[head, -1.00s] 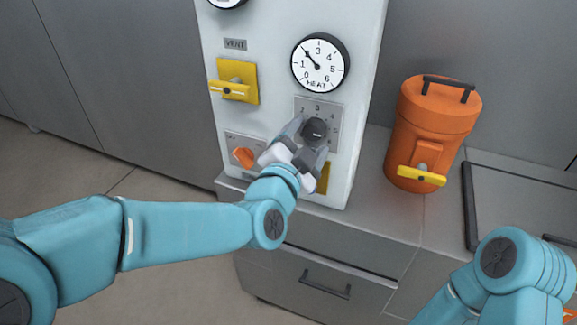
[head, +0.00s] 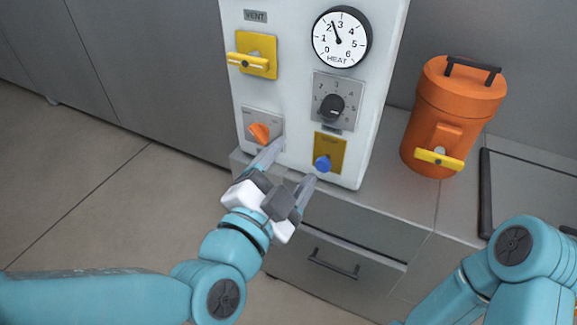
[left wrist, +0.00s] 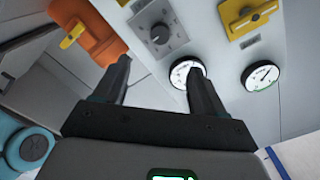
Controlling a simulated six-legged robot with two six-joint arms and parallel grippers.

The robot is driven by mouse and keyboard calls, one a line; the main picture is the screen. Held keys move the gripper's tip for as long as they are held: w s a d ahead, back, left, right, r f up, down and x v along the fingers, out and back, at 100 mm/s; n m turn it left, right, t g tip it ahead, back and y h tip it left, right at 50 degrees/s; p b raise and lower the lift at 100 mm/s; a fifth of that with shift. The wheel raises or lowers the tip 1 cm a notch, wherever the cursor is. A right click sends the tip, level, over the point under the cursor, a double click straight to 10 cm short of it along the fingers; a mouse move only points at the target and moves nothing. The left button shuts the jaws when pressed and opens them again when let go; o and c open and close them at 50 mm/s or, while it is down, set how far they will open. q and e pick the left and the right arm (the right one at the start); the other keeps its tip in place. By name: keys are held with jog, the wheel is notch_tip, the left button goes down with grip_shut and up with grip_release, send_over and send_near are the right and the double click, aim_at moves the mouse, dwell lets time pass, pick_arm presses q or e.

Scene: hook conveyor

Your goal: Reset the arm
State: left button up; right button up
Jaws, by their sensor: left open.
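My left gripper (head: 291,168) is open and empty, below and in front of the lower edge of the white panel (head: 292,105). Its fingers also show in the left wrist view (left wrist: 158,66). The dark knob (head: 331,107) sits on its grey numbered plate, apart from the fingers; the knob also shows in the left wrist view (left wrist: 159,33). The HEAT gauge (head: 341,38) is above the knob, its needle pointing between 2 and 3. My right arm enters at the lower right; its gripper is out of view.
The panel carries an orange switch (head: 259,133), a yellow VENT lever (head: 249,62) and a blue knob (head: 323,163) on a yellow plate. An orange canister (head: 455,110) stands on the grey counter to the right. Open floor (head: 80,190) lies to the left.

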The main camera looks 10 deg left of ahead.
pick_arm(q)
jog(key=w+a+f+n+g+y+p, duration=0.15)
jog(key=a+f+g+p, duration=0.3)
jog(key=f, duration=0.75)
jog(key=w+a+f+n+g+y+p, duration=0.1)
jog(key=a+f+n+g+y+p, duration=0.3)
jog(key=f, duration=0.7)
jog(key=s+d+f+n+g+h, duration=0.2)
jog(key=s+f+n+g+h, duration=0.2)
jog(key=s+f+n+g, duration=0.4)
jog(key=s+f+n, duration=0.1)
jog(key=s+f, duration=0.6)
jog(key=s, duration=0.1)
jog(key=shift+s+p, duration=0.3)
jog(key=shift+s, duration=0.1)
